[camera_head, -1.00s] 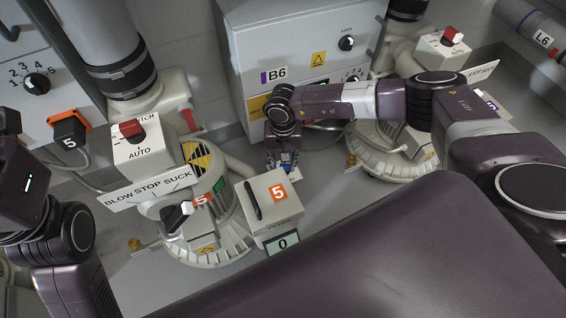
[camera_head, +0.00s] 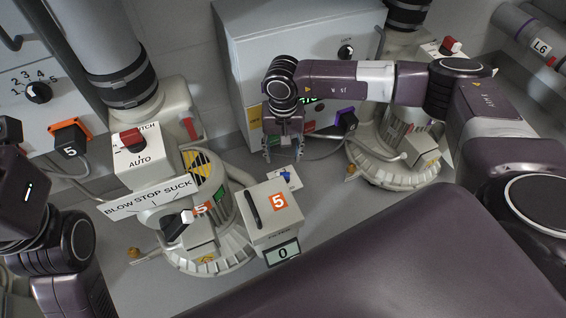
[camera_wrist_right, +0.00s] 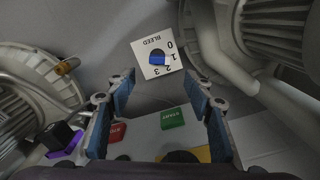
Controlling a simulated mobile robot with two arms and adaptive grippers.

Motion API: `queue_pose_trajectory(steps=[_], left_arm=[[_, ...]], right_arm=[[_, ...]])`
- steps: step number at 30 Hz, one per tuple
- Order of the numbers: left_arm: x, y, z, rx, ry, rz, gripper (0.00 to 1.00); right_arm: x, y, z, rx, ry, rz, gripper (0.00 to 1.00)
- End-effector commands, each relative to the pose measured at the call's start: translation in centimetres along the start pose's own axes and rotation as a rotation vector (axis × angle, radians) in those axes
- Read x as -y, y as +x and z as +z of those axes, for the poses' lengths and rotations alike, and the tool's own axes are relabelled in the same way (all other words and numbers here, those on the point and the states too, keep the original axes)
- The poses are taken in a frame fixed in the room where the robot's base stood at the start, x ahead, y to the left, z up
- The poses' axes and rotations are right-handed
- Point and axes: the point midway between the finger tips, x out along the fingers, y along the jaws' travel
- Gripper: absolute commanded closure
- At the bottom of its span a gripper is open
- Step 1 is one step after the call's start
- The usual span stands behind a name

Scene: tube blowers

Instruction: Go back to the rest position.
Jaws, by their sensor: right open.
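My right gripper (camera_head: 284,154) is open and empty. It hangs in front of the lower part of the grey cabinet, above and apart from the small white BLEED plate (camera_head: 286,180) with its blue knob. In the right wrist view the BLEED plate (camera_wrist_right: 150,68), marked 0 to 3, lies beyond the gap between the open blue-lined fingers (camera_wrist_right: 158,80). The blue knob (camera_wrist_right: 158,58) is not touched by either finger. Links of my left arm show at the left edge of the head view; I cannot make out its gripper there.
A blower (camera_head: 205,245) with a BLOW STOP SUCK label (camera_head: 148,197) stands left. A box marked 5 (camera_head: 270,212) stands right of it. Another blower (camera_head: 395,165) is beneath my right arm. The wrist view shows red (camera_wrist_right: 116,132) and green (camera_wrist_right: 173,118) buttons close to the fingers.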

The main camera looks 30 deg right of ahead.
Motion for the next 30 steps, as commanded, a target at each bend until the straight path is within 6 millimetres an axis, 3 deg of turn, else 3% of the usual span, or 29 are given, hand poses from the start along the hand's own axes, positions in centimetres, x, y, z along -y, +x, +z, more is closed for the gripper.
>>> queue_pose_trajectory(steps=[6,23,26,30], left_arm=[[0.0,0.0,0.0,0.0,0.0,0.001,0.6],[0.0,0.1,0.0,0.002,0.0,0.0,0.6],[0.1,0.3,0.3,0.018,-0.002,-0.005,0.6],[0.4,0.5,0.8,0.071,-0.009,-0.025,0.6]], right_arm=[[-0.1,-1.9,0.0,0.0,0.0,0.001,0.52],[0.0,-2.2,0.0,0.0,0.0,0.0,0.52],[0.0,-3.2,0.0,-0.001,0.0,0.0,0.52],[0.0,-5.9,0.0,-0.001,0.0,0.0,0.52]])
